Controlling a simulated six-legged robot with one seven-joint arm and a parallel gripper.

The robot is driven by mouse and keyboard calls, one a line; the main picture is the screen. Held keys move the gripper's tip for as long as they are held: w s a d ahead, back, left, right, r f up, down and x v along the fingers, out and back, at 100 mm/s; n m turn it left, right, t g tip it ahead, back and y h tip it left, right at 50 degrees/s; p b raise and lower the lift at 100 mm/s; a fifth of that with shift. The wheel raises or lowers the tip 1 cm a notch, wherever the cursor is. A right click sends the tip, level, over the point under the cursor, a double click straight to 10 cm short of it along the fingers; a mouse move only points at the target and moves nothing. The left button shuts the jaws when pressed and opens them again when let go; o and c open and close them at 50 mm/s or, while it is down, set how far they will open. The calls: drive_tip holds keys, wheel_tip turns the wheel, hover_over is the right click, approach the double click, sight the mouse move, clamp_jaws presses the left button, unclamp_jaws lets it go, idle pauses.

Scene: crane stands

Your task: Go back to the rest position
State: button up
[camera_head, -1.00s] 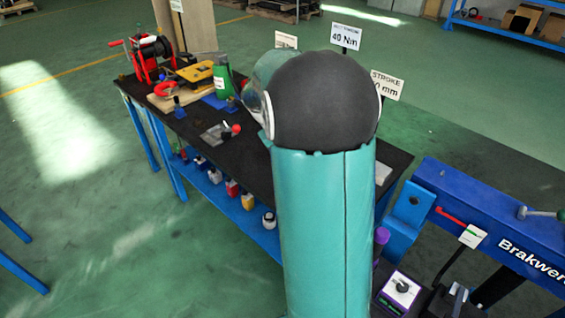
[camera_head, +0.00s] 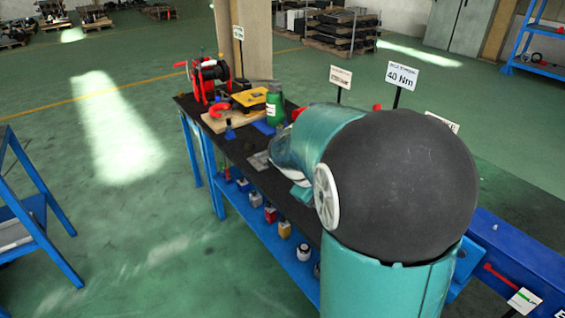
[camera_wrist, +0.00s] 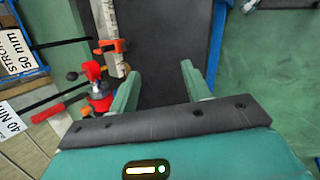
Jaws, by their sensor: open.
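My gripper (camera_wrist: 162,88) shows in the wrist view with its two teal fingers apart and nothing between them. Beyond the fingers is the black top of the workbench (camera_wrist: 160,50). In the head view my teal arm with its large dark joint cover fills the right front and hides the gripper and part of the bench. The workbench (camera_head: 244,150) stands behind and left of my arm, with a black top and blue legs.
A red winch (camera_head: 208,75), a yellow tool (camera_head: 250,97) and a green bottle (camera_head: 274,106) stand on the bench's far end. A "40 Nm" sign (camera_head: 401,77) rises behind my arm. A blue frame (camera_head: 30,215) stands at left. Green floor between is clear.

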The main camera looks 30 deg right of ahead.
drive_tip(key=s+a+r+m+t+y, duration=0.1)
drive_tip(key=s+a+r+t+y, duration=0.1)
drive_tip(key=a, duration=0.6)
drive_tip(key=s+a+r+t+y, duration=0.2)
drive_tip(key=s+a+r, duration=0.2)
drive_tip(key=a, duration=0.4)
drive_tip(key=s+a+r+m+t+y, duration=0.1)
drive_tip(key=s+a+r+t+y, duration=0.1)
drive_tip(key=s+a, duration=0.3)
drive_tip(key=a+r, duration=0.1)
drive_tip(key=a, duration=0.2)
drive_tip(key=shift+s+a+r+m+t, duration=0.25)
drive_tip(key=shift+s+a+m+t, duration=0.05)
drive_tip(key=shift+a+t, duration=0.1)
drive_tip(key=shift+o, duration=0.2)
